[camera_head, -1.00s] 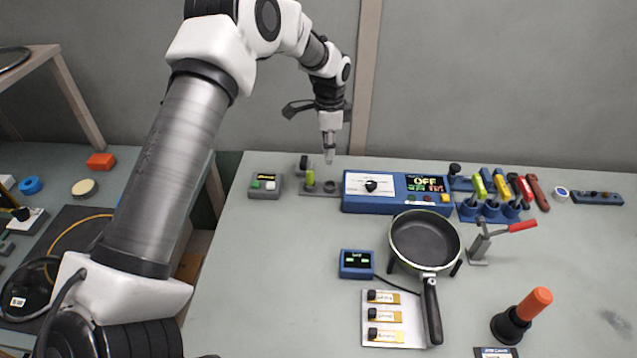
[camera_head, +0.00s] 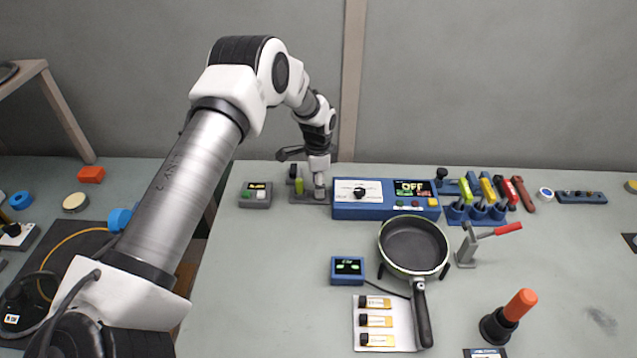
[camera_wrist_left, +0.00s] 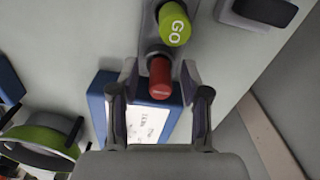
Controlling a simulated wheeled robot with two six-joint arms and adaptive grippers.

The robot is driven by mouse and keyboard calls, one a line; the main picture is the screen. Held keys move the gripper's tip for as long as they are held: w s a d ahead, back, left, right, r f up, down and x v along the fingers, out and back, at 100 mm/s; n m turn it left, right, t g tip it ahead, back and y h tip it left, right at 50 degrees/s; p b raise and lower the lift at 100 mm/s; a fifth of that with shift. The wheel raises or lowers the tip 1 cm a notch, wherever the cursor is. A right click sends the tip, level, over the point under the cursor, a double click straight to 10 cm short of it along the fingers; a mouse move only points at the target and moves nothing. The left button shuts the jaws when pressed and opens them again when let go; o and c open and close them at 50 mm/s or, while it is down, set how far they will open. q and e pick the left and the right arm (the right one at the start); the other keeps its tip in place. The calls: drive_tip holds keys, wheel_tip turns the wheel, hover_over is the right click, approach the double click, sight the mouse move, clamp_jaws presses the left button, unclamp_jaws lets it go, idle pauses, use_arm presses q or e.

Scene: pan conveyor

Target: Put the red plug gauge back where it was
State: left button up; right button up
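The red plug gauge (camera_wrist_left: 160,78) shows in the left wrist view, upright at the grey gauge holder (camera_wrist_left: 152,42), beside the green GO gauge (camera_wrist_left: 173,27). My left gripper (camera_wrist_left: 159,76) has its fingers on both sides of the red gauge, with a narrow gap visible on each side, so it looks open around it. In the head view my left gripper (camera_head: 319,191) is low over the right end of the holder (camera_head: 300,198) and hides the red gauge; the green gauge (camera_head: 299,186) stands just left. How deep the red gauge sits cannot be told. My right gripper is out of view.
A blue control box (camera_head: 350,211) reading OFF stands close right of the holder. A grey button box (camera_head: 256,195) is to its left. A pan (camera_head: 414,248), small blue display (camera_head: 347,268) and card with vials (camera_head: 366,340) lie nearer.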

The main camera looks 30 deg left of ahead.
use_arm(q)
drive_tip(key=shift+d+r, duration=0.1)
drive_tip(key=shift+r, duration=0.4)
wheel_tip(320, 180, up, 11)
drive_tip(key=b, duration=0.2)
drive_tip(key=shift+r+b, duration=0.2)
drive_tip(key=shift+b, duration=0.1)
idle(1.8)
